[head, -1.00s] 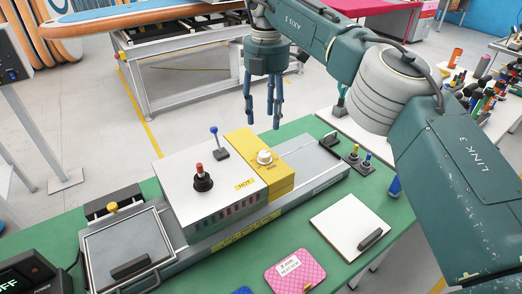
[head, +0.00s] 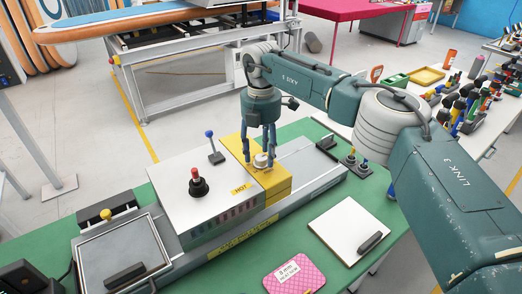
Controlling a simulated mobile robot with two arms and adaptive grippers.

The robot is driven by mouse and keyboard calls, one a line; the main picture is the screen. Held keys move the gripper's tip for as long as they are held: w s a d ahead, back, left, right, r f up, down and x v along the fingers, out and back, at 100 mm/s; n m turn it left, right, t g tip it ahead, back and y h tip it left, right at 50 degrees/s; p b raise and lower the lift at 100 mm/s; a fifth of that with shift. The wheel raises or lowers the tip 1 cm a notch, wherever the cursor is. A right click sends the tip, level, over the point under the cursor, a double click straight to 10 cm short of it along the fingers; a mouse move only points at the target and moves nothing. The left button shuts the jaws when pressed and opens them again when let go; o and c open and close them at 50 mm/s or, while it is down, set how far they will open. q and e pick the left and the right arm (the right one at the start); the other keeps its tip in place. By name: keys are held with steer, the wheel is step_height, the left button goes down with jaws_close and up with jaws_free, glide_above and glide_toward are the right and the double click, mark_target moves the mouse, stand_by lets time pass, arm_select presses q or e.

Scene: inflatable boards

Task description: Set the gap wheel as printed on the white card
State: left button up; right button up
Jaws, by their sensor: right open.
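The gap wheel (head: 262,160) is a small pale round knob on top of the yellow block (head: 280,182) of the grey machine. My right gripper (head: 260,158) points down over it, with its teal fingers apart on either side of the wheel. Whether they touch the wheel cannot be told. The fingers partly hide the wheel and its markings. A small white card (head: 287,272) lies on the pink quilted pad (head: 308,279) at the front. Its top line seems to read "8 mm"; the smaller line is unreadable. My left gripper is not in view.
The machine has a white housing marked HOT, a red-topped black knob (head: 197,183) and a blue-tipped lever (head: 214,147). A white plate with a black handle (head: 345,228) lies right on the green table (head: 300,225). Small toggles (head: 354,162) stand behind it.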

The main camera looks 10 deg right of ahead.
steer(key=shift+s+f, duration=0.1)
steer(key=shift+f, duration=0.2)
steer(key=c, duration=1.1)
steer(key=shift+c, duration=0.2)
steer(key=shift+n, duration=0.3)
